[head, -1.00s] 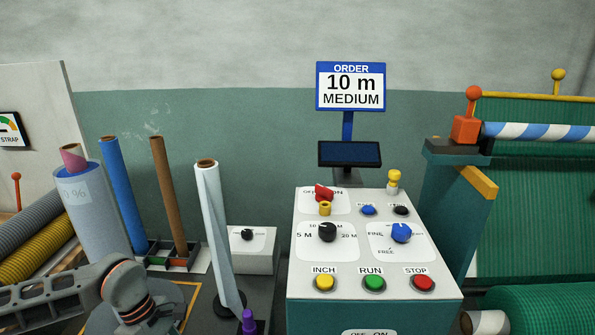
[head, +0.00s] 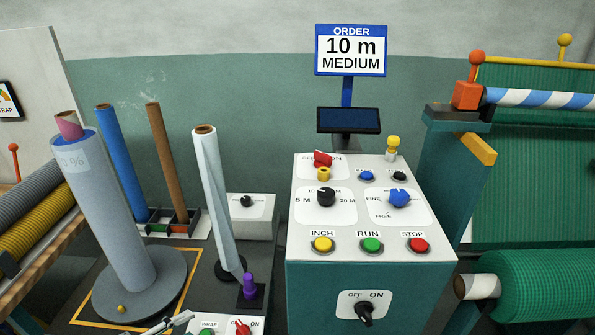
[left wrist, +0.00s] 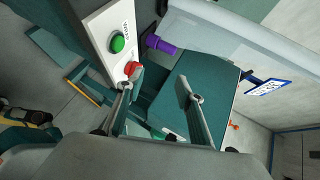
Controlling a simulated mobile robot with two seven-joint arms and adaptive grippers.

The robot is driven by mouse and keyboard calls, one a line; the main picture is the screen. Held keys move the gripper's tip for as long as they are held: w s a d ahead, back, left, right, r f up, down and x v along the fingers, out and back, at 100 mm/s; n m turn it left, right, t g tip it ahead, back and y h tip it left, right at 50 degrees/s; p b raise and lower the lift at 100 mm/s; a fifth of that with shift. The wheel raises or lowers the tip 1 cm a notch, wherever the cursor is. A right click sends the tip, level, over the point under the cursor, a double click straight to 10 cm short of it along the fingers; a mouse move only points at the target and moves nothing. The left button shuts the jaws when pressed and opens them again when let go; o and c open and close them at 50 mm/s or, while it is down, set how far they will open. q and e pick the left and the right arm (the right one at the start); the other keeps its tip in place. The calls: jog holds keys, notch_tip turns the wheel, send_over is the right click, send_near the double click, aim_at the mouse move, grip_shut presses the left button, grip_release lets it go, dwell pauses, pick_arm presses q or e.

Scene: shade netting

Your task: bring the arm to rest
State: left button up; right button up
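My left gripper (left wrist: 160,84) shows in the left wrist view with its two fingers spread apart and nothing between them. One fingertip appears close to the red knob (left wrist: 133,69) on a white panel that also has a green button (left wrist: 117,43); I cannot tell if they touch. In the head view only a grey, finger-like part of my left gripper (head: 170,323) shows at the bottom edge, left of the red switch (head: 243,328). The rest of that arm is out of the picture. My right gripper is not in view.
The console (head: 372,273) with its buttons stands at centre right. The wide roll on a round base (head: 140,290), the pale upright roll (head: 215,200) and a purple-topped post (head: 249,285) stand close by on the left. Green netting (head: 550,285) is at right.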

pick_arm(q)
jog(key=s+a+f+n+g+y, duration=0.1)
jog(key=s+a+f+n+y, duration=0.2)
jog(key=s+a+f+n, duration=0.35)
jog(key=s+a+f+n+g+y, duration=0.1)
jog(key=s+a+f+n+y, duration=0.25)
jog(key=a, duration=0.55)
jog(key=d+f+n+t, duration=0.1)
jog(key=d+n, duration=0.8)
jog(key=d, duration=1.3)
jog(key=shift+s+d+f+t, duration=0.15)
jog(key=shift+s+f+t, duration=0.05)
jog(key=shift+t, duration=0.2)
